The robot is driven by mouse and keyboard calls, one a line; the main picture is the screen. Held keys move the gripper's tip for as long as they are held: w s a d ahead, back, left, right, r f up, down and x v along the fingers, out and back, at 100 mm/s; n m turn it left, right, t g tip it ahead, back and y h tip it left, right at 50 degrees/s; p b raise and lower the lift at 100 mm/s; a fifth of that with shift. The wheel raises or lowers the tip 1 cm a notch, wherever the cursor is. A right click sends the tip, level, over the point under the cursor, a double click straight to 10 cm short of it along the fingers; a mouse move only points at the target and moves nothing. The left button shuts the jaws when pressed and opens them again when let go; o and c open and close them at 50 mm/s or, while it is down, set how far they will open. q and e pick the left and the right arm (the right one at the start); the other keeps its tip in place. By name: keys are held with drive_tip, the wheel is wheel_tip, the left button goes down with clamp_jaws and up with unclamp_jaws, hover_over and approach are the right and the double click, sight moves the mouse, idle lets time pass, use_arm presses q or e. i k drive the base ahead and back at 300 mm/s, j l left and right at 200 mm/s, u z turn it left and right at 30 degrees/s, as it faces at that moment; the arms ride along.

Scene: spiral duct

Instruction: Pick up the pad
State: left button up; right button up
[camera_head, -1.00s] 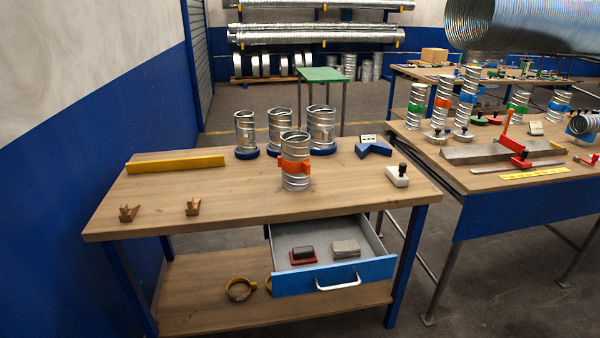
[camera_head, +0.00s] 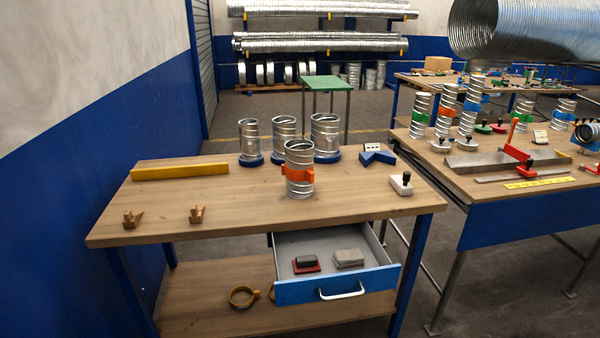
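The blue-fronted drawer (camera_head: 274,291) under the near workbench is open. Two small block-like things lie inside it, apart from each other. One is a dark block on a red base (camera_head: 306,264), to the left. The other is a flat grey pad-like block (camera_head: 348,258), to the right. I cannot tell for certain which one the task calls the pad. Neither of my grippers shows in the head view.
The wooden bench top (camera_head: 235,215) above the drawer carries metal duct pieces, one with an orange clamp (camera_head: 299,174), a yellow bar (camera_head: 180,172) and a white-based tool (camera_head: 401,185). Another bench stands at right.

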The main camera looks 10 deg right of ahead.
sight(306, 264)
drive_tip(key=i+l+u, duration=0.1)
drive_tip(key=u, duration=0.5)
drive_tip(key=i+l+u, duration=0.15)
drive_tip(key=l+u, duration=0.15)
drive_tip(key=l, duration=0.3)
drive_tip(key=i+l+u, duration=0.1)
drive_tip(key=l+u, duration=0.2)
drive_tip(key=l, duration=0.35)
drive_tip(key=l+u, duration=0.3)
drive_tip(key=l, duration=2.65)
drive_tip(key=i+u, duration=0.05)
drive_tip(key=i, duration=0.05)
